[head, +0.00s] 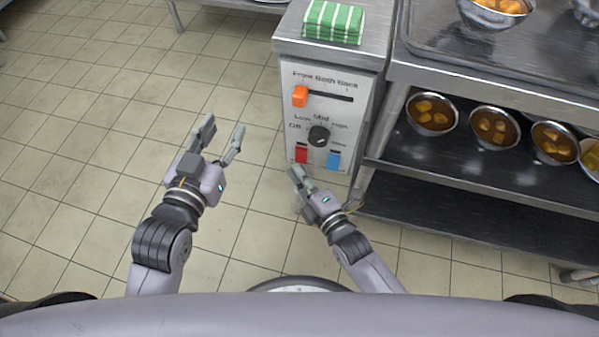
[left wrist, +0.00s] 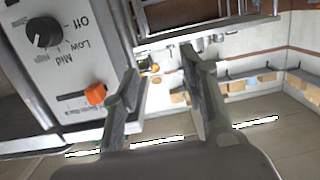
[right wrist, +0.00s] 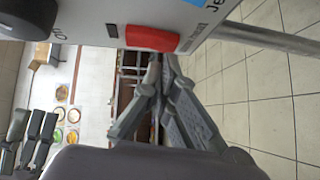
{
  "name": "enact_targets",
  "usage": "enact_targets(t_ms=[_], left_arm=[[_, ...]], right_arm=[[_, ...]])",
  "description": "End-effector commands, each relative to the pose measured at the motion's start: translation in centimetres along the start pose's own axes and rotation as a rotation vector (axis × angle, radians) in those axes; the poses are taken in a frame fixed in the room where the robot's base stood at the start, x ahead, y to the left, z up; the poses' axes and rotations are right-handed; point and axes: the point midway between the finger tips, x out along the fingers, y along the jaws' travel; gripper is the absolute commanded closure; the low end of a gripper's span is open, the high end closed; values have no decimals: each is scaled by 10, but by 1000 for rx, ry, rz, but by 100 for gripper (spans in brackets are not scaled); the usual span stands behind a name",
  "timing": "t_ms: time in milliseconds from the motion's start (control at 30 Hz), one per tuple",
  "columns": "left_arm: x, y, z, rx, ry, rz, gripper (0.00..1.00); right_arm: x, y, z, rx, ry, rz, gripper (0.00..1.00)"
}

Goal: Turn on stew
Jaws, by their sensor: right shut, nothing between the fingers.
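The control panel (head: 350,110) faces me on the side of a steel counter. Its orange slider (head: 300,96) sits at the Front end of the slot, and also shows in the left wrist view (left wrist: 95,94). Below are a black dial (head: 319,136), a red switch (head: 301,154) and a blue switch (head: 333,160). My right gripper (head: 297,172) is shut and empty just below the red switch. In the right wrist view its tips (right wrist: 155,62) are close to the red switch (right wrist: 152,38); contact is unclear. My left gripper (head: 223,132) is open and empty, left of the panel.
A folded green striped towel (head: 333,22) lies on the counter above the panel. Steel shelves (head: 480,195) to the right hold several bowls of food (head: 432,114). The tiled floor (head: 80,130) to the left is clear.

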Motion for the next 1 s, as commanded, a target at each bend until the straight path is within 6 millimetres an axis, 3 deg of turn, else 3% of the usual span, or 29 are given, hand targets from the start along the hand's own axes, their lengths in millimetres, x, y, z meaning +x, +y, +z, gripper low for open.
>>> enact_targets(t_ms=[433,667,1000], left_arm=[[1,0,-3,0,22,1,60],[1,6,-42,-4,242,14,60],[0,6,-40,-4,215,13,60]], right_arm=[[1,-1,2,-6,-1,5,100],[6,-6,8,-57,-3,56,100],[5,-3,8,-54,-2,52,100]])
